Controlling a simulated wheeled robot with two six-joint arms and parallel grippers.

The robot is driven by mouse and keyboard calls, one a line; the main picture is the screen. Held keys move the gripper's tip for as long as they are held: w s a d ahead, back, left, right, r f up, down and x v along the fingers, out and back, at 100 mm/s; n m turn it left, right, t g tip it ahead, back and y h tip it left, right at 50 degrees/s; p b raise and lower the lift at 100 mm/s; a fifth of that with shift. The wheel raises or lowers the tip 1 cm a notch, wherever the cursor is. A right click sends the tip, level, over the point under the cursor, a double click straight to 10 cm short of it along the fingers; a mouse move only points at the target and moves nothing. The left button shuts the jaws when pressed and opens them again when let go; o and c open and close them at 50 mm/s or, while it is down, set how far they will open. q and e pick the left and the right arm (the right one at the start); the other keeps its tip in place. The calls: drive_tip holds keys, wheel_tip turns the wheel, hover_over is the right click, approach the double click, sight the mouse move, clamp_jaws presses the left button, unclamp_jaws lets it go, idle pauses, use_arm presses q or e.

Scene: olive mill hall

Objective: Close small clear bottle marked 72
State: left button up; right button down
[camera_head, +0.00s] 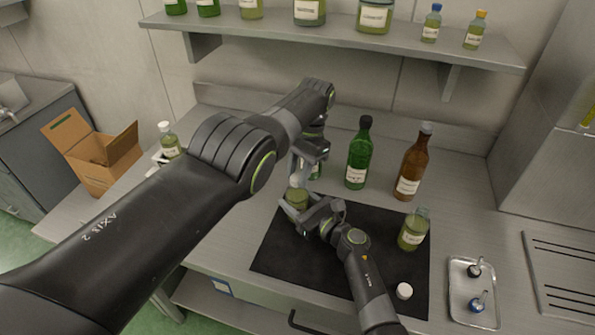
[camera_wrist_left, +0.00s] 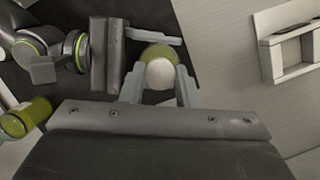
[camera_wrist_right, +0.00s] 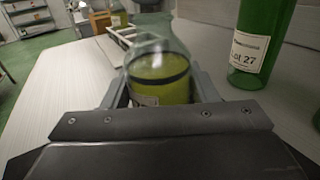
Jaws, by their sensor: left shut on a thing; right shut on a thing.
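A small clear bottle of yellow-green oil (camera_head: 298,200) is held upright over the dark mat's left part by my right gripper (camera_head: 301,212). It fills the right wrist view (camera_wrist_right: 160,75), between the fingers; its label is mostly hidden, so I cannot read the number. My left gripper (camera_head: 296,180) comes from above, shut on a white cap (camera_wrist_left: 160,74). In the left wrist view the cap lies in line with the bottle (camera_wrist_left: 160,52) below it. I cannot tell whether the cap is seated on the neck.
A dark mat (camera_head: 340,265) carries another oil bottle (camera_head: 413,232) and a loose white cap (camera_head: 404,291). A green bottle (camera_head: 358,158) and a brown bottle (camera_head: 412,165) stand behind. A metal tray (camera_head: 462,315) holds two stoppers. A shelf (camera_head: 400,44) hangs above; a cardboard box (camera_head: 108,165) is left.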

use_arm(q)
drive_tip(key=o, duration=0.9)
drive_tip(key=shift+o, duration=0.3)
drive_tip(key=o, duration=0.5)
drive_tip(key=shift+o, duration=0.2)
